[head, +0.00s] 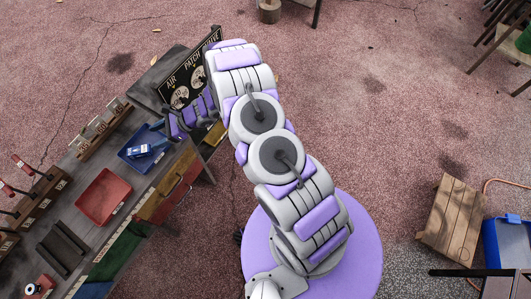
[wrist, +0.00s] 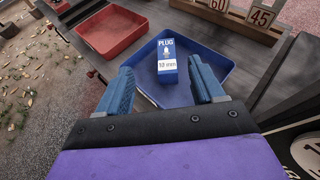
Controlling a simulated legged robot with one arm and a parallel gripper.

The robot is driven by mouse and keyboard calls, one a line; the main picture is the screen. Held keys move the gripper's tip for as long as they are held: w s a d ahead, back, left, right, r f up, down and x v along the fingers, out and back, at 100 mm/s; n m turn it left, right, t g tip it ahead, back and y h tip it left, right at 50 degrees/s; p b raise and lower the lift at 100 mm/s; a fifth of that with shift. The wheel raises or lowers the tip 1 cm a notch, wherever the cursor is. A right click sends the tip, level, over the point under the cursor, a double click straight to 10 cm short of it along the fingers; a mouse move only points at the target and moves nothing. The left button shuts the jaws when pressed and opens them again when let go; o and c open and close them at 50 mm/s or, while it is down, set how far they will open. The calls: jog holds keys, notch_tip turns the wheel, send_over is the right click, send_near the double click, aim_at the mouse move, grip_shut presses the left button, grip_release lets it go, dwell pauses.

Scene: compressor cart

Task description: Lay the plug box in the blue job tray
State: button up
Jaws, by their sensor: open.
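The plug box (wrist: 167,61) is a small blue and white box marked "PLUG" and "12 mm". It lies inside the blue job tray (wrist: 215,58), label up, near the tray's middle in the wrist view. In the head view the plug box (head: 141,151) also shows inside the blue job tray (head: 125,156) on the cart. My gripper (wrist: 164,88) is open, with its two blue fingers apart on either side of the box in the wrist view and no contact visible. In the head view my gripper (head: 180,124) is just right of the tray.
A red tray (head: 104,197) sits on the cart beside the blue one. A black "AIR PATCH VALVE" board (head: 190,75) stands close to my arm at the cart's far end. A rack of numbered tags (head: 103,128) is behind the trays. Open drawers (head: 168,190) jut from the cart's side.

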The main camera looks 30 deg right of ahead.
jog(key=s+d+r+n+g+h, duration=0.1)
jog(key=s+r+n+g, duration=0.2)
jog(key=s+r+n, duration=0.65)
jog(key=s+d+r+n+g+h, duration=0.1)
jog(key=s+r+n+g, duration=0.2)
jog(key=s+r, duration=0.8)
jog(key=s+d+r+n+h, duration=0.3)
jog(key=s+d+r+h, duration=0.2)
jog(key=s+d, duration=0.4)
jog(key=s+d+r+n+t+h, duration=0.1)
jog(key=s+d+r+n+h, duration=0.3)
jog(key=s+d, duration=0.6)
jog(key=d+r+h, duration=0.2)
jog(key=d, duration=0.4)
jog(key=shift+t, duration=0.3)
jog(key=shift+s, duration=0.1)
